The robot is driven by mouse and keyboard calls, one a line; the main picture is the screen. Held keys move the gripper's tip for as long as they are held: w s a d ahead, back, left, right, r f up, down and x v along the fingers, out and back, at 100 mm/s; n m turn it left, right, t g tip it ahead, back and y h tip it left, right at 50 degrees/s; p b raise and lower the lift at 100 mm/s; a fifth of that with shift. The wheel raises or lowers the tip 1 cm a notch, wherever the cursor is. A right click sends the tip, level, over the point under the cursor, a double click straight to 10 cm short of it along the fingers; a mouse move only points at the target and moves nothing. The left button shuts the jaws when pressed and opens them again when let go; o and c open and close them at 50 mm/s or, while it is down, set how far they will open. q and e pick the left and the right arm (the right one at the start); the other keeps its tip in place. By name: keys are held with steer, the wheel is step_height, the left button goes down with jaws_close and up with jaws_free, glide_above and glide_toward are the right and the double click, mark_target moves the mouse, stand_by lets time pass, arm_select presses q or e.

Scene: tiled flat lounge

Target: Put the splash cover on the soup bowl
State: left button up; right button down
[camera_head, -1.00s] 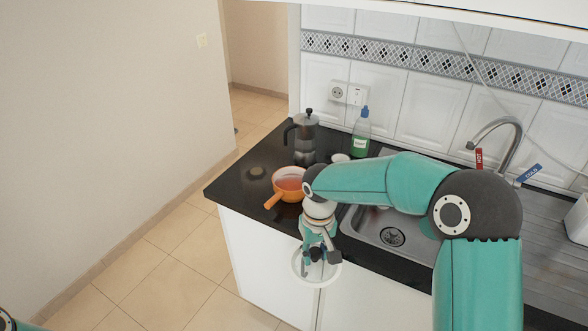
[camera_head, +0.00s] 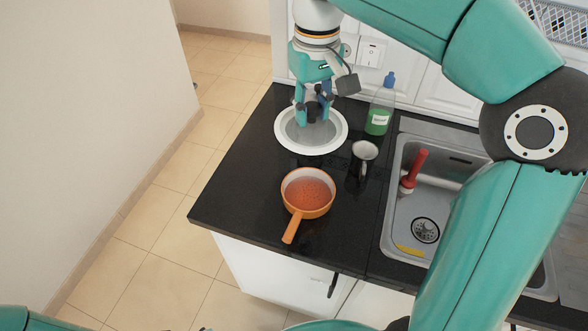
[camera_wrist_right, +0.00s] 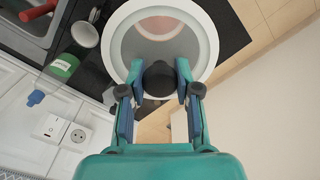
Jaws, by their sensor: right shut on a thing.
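The splash cover (camera_head: 283,140) is a round grey mesh disc with a white rim and a dark knob. My right gripper (camera_head: 313,112) is shut on the knob and holds the cover roughly level, beyond the soup bowl in the head view. The soup bowl (camera_head: 330,203) is orange with a handle pointing toward the front edge, and holds reddish soup. It stands uncovered on the black counter. In the right wrist view, the fingers (camera_wrist_right: 171,82) close around the knob, and the bowl shows faintly through the mesh near the top. My left gripper is out of view.
A mug (camera_head: 365,151) stands right of the cover, with a green soap bottle (camera_head: 380,115) behind it. The sink (camera_head: 440,195) holds a red-handled tool (camera_head: 414,170) and a yellow item (camera_head: 409,250). The counter (camera_head: 235,205) left of the bowl is clear.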

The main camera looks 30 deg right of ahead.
steer(key=shift+s+d+f, duration=0.1)
steer(key=shift+d+f, duration=0.1)
steer(key=shift+f, duration=0.25)
step_height(320, 180, down, 19)
steer(key=c, duration=0.8)
jaws_free()
steer(key=shift+a+r, duration=0.1)
steer(key=shift+r, duration=0.05)
steer(key=shift+r, duration=0.1)
step_height(320, 180, up, 12)
steer(key=shift+f, duration=0.1)
